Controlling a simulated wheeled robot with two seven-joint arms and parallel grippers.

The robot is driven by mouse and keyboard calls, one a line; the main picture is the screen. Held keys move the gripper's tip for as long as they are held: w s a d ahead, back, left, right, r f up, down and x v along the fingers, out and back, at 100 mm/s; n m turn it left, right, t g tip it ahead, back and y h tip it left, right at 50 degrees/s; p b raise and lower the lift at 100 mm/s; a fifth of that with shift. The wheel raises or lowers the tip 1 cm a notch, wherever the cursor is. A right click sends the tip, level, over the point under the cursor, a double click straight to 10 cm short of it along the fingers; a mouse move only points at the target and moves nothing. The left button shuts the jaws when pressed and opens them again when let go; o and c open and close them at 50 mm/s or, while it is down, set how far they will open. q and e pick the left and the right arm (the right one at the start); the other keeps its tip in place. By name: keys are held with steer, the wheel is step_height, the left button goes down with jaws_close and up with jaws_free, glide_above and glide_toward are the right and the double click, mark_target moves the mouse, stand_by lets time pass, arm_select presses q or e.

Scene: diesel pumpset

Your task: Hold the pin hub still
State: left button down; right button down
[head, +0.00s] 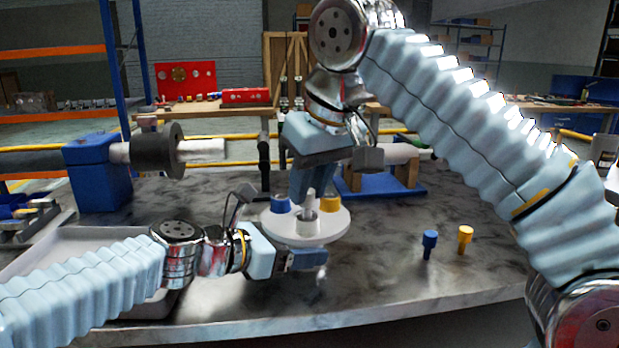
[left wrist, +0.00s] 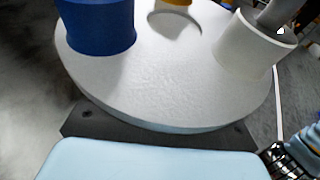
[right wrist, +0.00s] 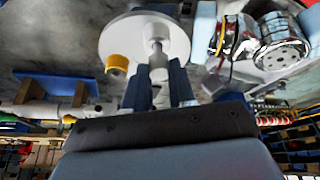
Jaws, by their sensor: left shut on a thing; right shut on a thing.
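The pin hub, a round white disc (head: 283,232), carries a blue socket (head: 280,204), a yellow socket (head: 330,204) and a white socket (head: 306,226). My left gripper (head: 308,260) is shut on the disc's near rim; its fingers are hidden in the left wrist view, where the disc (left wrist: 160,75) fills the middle. My right gripper (head: 302,188) is above the hub, shut on a pale pin (right wrist: 158,66). The pin's grey shaft (left wrist: 280,14) is at the white socket's mouth (left wrist: 256,45); its depth is unclear. A blue pin (head: 429,243) and a yellow pin (head: 465,238) stand apart on the table.
A grey tray (head: 90,243) lies at the left of the dark table (head: 400,290). A blue block with a shaft and dark wheel (head: 155,150) stands behind it. A blue stand with wooden supports (head: 385,182) is behind the hub. The table front right is clear.

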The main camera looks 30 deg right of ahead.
steer(key=shift+f, duration=0.4)
steer(key=c, duration=0.9)
jaws_free()
steer(key=shift+o, duration=0.2)
steer(key=v, duration=0.7)
steer(key=shift+r, duration=0.2)
steer(key=shift+s, duration=0.15)
arm_select(q)
steer(key=shift+c, duration=0.4)
jaws_free()
